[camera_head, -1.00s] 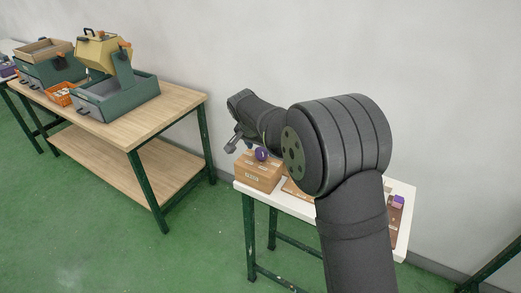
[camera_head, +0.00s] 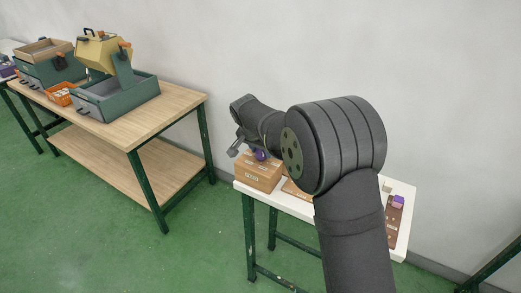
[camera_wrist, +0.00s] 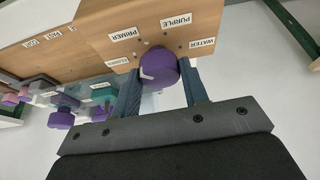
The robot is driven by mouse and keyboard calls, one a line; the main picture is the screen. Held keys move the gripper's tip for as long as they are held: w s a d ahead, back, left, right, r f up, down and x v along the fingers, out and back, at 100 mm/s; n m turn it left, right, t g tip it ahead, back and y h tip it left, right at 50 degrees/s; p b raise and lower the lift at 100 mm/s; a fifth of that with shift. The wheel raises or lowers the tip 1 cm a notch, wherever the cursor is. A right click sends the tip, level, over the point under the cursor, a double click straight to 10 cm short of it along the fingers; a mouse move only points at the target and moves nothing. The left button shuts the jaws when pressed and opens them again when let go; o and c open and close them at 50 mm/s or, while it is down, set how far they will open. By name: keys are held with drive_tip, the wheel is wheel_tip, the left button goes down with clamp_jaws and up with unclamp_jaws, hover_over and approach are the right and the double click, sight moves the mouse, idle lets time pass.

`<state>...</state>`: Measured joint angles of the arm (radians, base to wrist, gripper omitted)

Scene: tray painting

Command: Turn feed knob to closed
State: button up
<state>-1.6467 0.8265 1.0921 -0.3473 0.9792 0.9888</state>
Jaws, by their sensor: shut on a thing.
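The feed knob (camera_wrist: 160,65) is a round purple knob on the wooden feed box (camera_wrist: 95,25). Labels reading CLOSED, PRIMER, PURPLE and WATER sit around it. A white mark shows on the knob's left side in the wrist view, on the side of the CLOSED label; its exact setting is hard to tell. My gripper (camera_wrist: 160,74) has a finger on each side of the knob and is shut on it. In the head view the knob (camera_head: 260,155) shows just below my gripper, on the box (camera_head: 258,177).
The box stands on a white table (camera_head: 404,225). A wooden bench (camera_head: 150,120) with green machines stands at left. Green floor lies between the tables.

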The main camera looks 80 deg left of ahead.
drive_tip(key=n, duration=0.2)
drive_tip(key=n+g+y, duration=0.1)
drive_tip(key=n, duration=0.1)
drive_tip(key=shift+w+d+n, duration=0.1)
drive_tip(key=shift+w+n, duration=0.05)
drive_tip(key=shift+n, duration=0.15)
drive_tip(key=shift+w+n+g, duration=0.1)
drive_tip(key=shift+n+g, duration=0.9)
drive_tip(key=shift+n, duration=0.9)
drive_tip(key=o, duration=1)
drive_tip(key=shift+c, duration=0.2)
drive_tip(key=v, duration=1.7)
drive_tip(key=shift+d, duration=0.3)
